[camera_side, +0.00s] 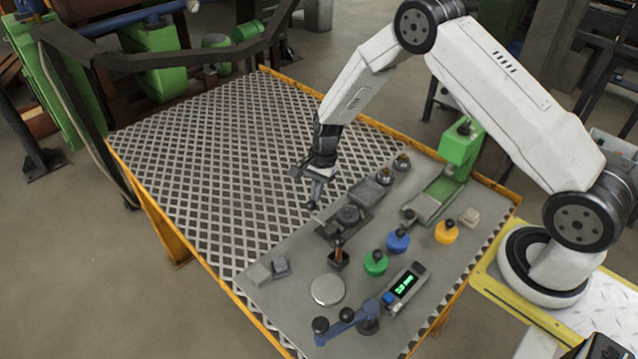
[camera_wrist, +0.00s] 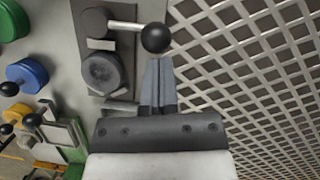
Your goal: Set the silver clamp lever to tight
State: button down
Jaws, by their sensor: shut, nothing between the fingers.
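The silver clamp lever (camera_wrist: 126,26) is a short bright rod with a black ball knob (camera_wrist: 156,38) at its end. It reaches right in the wrist view from a dark pivot on a grey base plate (camera_wrist: 125,60), which also carries a round dark disc (camera_wrist: 103,72). In the side view, the clamp's dark base (camera_side: 332,232) lies on the grey work board, with the disc (camera_side: 348,215) on it. My gripper (camera_wrist: 158,60) is shut and empty, its fingertips right at the knob; I cannot tell whether they touch. In the side view, my gripper (camera_side: 314,205) is over the clamp's left end.
The grating (camera_side: 220,150) is clear.

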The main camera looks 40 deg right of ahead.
jog(key=shift+w+a+n, duration=0.1)
jog(key=shift+a+n, duration=0.15)
jog(key=shift+n, duration=0.15)
jog(key=shift+w+a+n+g, duration=0.15)
jog(key=shift+a+n+g, duration=0.35)
jog(key=shift+a+n, duration=0.7)
jog(key=a+n, duration=0.2)
jog(key=n, duration=0.1)
jog(key=n+g+h, duration=0.1)
jog(key=n, duration=0.1)
jog(key=shift+s+a, duration=0.25)
jog(key=shift+a, duration=0.15)
jog(key=a+n, duration=0.1)
jog(key=s+a+n+h, duration=0.1)
jog(key=n, duration=0.1)
jog(key=shift+s+a+n, duration=0.1)
jog(key=shift+n, duration=0.2)
jog(key=shift+s+a+n+g+h, duration=0.15)
jog(key=shift+s+a+n+h, duration=0.3)
jog(key=shift+n, duration=0.6)
jog(key=shift+s+a+n+g+h, duration=0.2)
jog(key=shift+s+a+n, duration=0.4)
jog(key=shift+n, duration=0.45)
jog(key=shift+s+d, duration=0.1)
